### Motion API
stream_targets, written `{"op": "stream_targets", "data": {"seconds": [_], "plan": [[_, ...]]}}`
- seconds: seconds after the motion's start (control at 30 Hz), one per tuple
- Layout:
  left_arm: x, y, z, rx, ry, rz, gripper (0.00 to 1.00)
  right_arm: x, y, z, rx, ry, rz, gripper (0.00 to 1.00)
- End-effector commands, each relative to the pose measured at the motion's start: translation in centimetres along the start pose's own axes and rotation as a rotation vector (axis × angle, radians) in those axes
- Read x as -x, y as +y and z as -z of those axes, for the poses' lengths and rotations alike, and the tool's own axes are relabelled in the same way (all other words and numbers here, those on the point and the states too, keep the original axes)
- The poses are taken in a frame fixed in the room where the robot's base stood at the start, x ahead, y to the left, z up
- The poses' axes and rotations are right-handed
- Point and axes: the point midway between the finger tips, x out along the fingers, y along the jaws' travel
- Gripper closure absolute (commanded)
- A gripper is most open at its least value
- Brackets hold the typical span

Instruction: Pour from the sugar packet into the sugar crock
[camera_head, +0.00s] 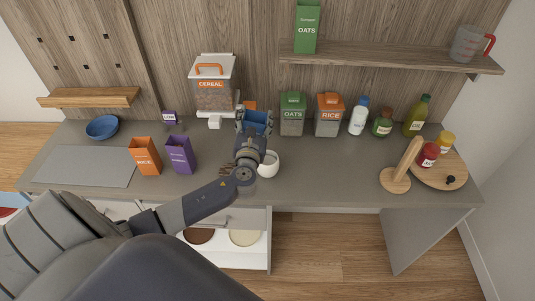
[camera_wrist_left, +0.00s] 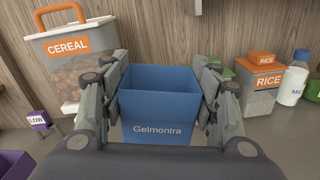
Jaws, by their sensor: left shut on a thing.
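My left gripper (camera_head: 254,124) is shut on a blue open-topped packet (camera_head: 257,117). In the left wrist view the packet (camera_wrist_left: 160,112) stands upright between the two fingers (camera_wrist_left: 161,98), its label reading "Gelmontra"; no sugar label is readable. Its contents are not visible. A small round white pot (camera_head: 270,168), likely the sugar crock, stands on the counter just right of and nearer than the gripper, partly hidden by it. The packet is beyond the pot, not over it. Whether the packet touches the counter is unclear. My right gripper is not in view.
Behind the packet stand a cereal dispenser (camera_head: 213,88), an oats canister (camera_head: 292,114) and a rice canister (camera_head: 328,115). Orange (camera_head: 145,157) and purple (camera_head: 181,154) packets stand left. A wooden stand (camera_head: 395,181) and round board (camera_head: 438,172) are right. The counter between pot and stand is clear.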

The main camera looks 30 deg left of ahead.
Motion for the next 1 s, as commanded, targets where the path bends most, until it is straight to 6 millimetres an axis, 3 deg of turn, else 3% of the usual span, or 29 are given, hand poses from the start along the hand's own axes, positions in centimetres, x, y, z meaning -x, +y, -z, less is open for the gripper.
{"op": "stream_targets", "data": {"seconds": [0.17,0.53,1.0], "plan": [[0.1,-0.1,0.4,-0.007,0.004,0.001,0.9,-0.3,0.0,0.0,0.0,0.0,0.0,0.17],[0.1,0.4,-2.2,-0.009,0.003,0.002,0.9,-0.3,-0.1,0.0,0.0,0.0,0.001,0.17],[0.1,0.4,-2.3,-0.011,0.004,0.001,0.9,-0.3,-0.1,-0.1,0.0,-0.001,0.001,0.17]]}}
